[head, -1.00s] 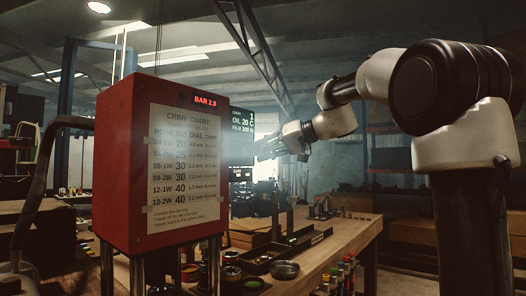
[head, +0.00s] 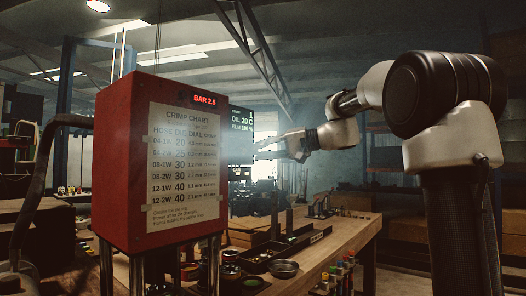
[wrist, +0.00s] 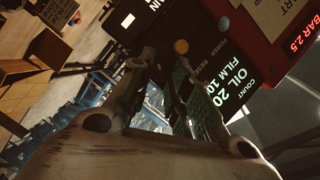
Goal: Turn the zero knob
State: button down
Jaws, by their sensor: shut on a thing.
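My gripper (head: 262,146) reaches left toward the display panel (head: 240,124) behind the red crimper cabinet (head: 190,222). Its fingers are spread apart around something in the wrist view (wrist: 161,62). The thing between the fingertips is dark and hard to make out; its place fits the zero knob, but no label shows on it. The panel's lit screen also shows in the wrist view (wrist: 232,87), beside the fingers. A round orange button (wrist: 181,46) sits just past the fingertips, near the words POWER and RESET.
The cabinet bears a crimp chart (head: 182,165) and a red readout of BAR 2.5 (head: 204,99). Below my gripper, a wooden bench (head: 335,243) holds a dark parts tray and a round metal dish (head: 284,268). The air above the bench is clear.

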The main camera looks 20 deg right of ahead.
jog(key=c, duration=1.3)
grip_release()
jog(key=shift+d, duration=0.1)
jog(key=v, duration=1.2)
jog(key=shift+w, duration=0.1)
